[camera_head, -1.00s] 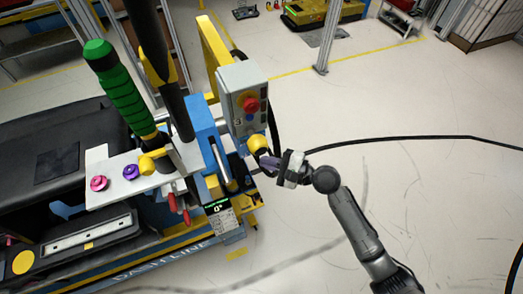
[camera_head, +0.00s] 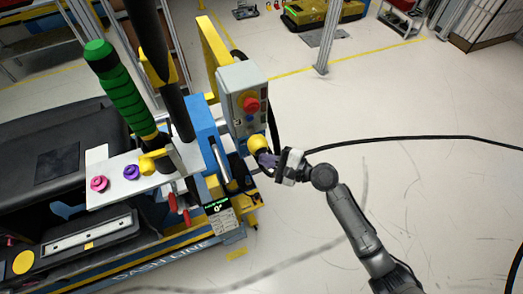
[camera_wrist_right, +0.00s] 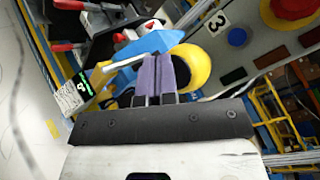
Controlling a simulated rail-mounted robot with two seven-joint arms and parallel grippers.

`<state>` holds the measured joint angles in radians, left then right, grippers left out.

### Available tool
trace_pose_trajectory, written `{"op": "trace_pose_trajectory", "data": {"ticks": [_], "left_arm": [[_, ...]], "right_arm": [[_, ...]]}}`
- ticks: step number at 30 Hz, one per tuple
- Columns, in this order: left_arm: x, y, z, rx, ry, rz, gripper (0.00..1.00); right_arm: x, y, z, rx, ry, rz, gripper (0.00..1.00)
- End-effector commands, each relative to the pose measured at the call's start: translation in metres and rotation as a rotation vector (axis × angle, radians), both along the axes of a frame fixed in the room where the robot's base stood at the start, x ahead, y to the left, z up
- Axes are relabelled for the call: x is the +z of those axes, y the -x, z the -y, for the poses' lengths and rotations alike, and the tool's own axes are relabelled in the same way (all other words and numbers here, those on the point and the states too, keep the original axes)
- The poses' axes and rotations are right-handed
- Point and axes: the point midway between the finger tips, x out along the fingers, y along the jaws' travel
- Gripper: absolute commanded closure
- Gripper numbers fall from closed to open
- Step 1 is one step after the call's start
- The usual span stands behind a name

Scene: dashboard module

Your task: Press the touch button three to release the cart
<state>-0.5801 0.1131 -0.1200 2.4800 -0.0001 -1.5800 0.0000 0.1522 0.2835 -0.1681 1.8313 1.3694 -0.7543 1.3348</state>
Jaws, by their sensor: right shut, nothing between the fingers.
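The grey control box (camera_head: 242,95) stands upright on the cart and carries a large red knob (camera_head: 250,105). The red knob also shows there, at the top right (camera_wrist_right: 292,7). My right gripper (camera_head: 267,158) is shut and empty, below the box and close to a round yellow part (camera_head: 257,143). In the right wrist view its purple fingers (camera_wrist_right: 165,72) overlap that yellow part; I cannot tell whether they touch. My left gripper is not in view.
The cart has a green handle (camera_head: 118,88), a pink knob (camera_head: 99,183), a purple knob (camera_head: 131,172) and a small display (camera_head: 217,206). A black cable (camera_head: 400,139) crosses the floor.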

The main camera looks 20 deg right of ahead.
Motion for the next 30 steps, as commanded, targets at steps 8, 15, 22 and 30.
{"op": "trace_pose_trajectory", "data": {"ticks": [8,15,22,30], "left_arm": [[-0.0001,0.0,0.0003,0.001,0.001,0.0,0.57],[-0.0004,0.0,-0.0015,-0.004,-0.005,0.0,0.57],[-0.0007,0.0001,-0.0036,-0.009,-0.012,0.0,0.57],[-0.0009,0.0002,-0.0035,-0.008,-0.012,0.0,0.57]], "right_arm": [[0.0,-0.0001,-0.0001,0.0,0.0,0.0,1.0],[0.0001,-0.002,-0.0003,0.0,0.0,0.0,1.0],[0.0001,-0.0047,-0.0006,0.0,0.0,0.0,1.0],[-0.0002,-0.0076,-0.0008,0.0,0.0,0.0,1.0]]}}
